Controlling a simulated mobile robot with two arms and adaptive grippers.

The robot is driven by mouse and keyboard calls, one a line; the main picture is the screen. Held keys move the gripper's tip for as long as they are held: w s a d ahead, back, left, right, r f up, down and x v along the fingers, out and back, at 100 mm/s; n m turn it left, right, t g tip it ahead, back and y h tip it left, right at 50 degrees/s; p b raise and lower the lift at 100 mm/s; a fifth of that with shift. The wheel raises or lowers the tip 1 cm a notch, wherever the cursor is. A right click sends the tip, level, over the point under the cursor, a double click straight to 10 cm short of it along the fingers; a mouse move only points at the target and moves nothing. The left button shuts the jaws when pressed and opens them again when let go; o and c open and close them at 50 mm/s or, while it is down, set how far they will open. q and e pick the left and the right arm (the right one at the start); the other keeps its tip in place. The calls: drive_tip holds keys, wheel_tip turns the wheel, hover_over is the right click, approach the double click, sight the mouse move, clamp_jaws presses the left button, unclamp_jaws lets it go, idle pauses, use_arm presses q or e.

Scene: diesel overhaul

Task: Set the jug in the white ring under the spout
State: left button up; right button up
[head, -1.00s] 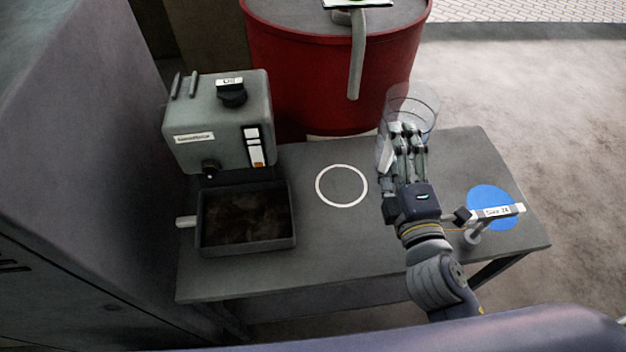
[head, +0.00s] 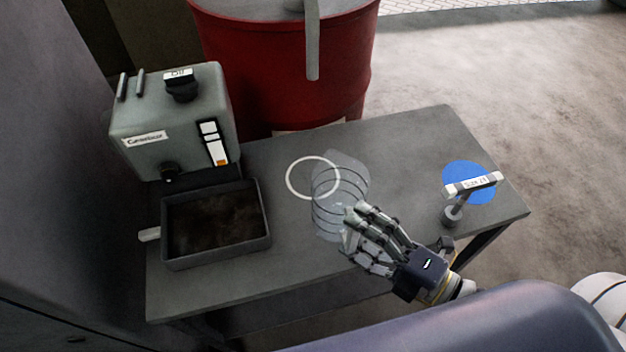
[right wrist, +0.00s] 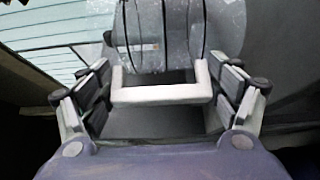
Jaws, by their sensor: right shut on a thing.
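The clear jug (head: 338,180), with dark graduation lines, is in my right gripper (head: 352,228). In the head view it overlaps the right part of the white ring (head: 291,184) painted on the grey table. Whether the jug touches the table I cannot tell. The grey spout (head: 313,45) hangs down from the red drum behind the table, further back than the ring in the picture. In the right wrist view the jug's pale handle (right wrist: 162,96) lies between my fingers, with the clear jug wall (right wrist: 150,30) beyond. My left gripper is out of view.
On the left of the table (head: 400,150) stand a grey machine box (head: 170,115) and a dark tray (head: 265,190) with brown contents. On the right are a blue disc (head: 462,172) and a small stand with a labelled bar (head: 474,186). The red drum (head: 280,60) stands behind.

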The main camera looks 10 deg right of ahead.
sight(329, 182)
drive_tip(key=shift+y, duration=0.3)
drive_tip(key=w, duration=0.5)
drive_tip(key=w+f+p, duration=0.1)
drive_tip(key=w, duration=0.9)
drive_tip(key=shift+a+f, duration=0.15)
drive_tip(key=shift+a, duration=0.2)
wheel_tip(329, 182, down, 4)
drive_tip(key=shift+r, duration=0.2)
drive_tip(key=shift+f, duration=0.2)
drive_tip(key=o, duration=1.5)
